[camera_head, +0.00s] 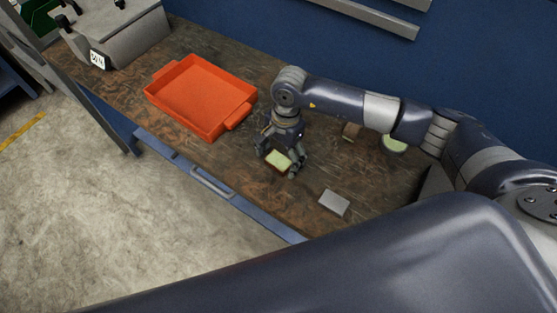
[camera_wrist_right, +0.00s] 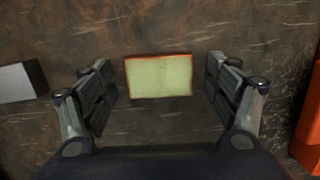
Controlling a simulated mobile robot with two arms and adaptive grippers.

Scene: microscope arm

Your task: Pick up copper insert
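A rectangular block with a pale yellow-green top and a copper-coloured rim, which looks like the copper insert (camera_head: 278,160), lies on the workbench. It also shows in the right wrist view (camera_wrist_right: 159,77), flat and centred between the fingers. My right gripper (camera_head: 280,164) is over it, pointing down. In the right wrist view the right gripper (camera_wrist_right: 162,90) is open, with a clear gap between each finger and the block. My left gripper is not in view.
An orange tray (camera_head: 246,105) lies left of the right gripper. A grey block (camera_head: 334,203) lies to its right. A small brown piece (camera_head: 351,131) and a round green-topped thing (camera_head: 394,146) are behind, near my right arm. A grey machine (camera_head: 125,35) stands at the far left.

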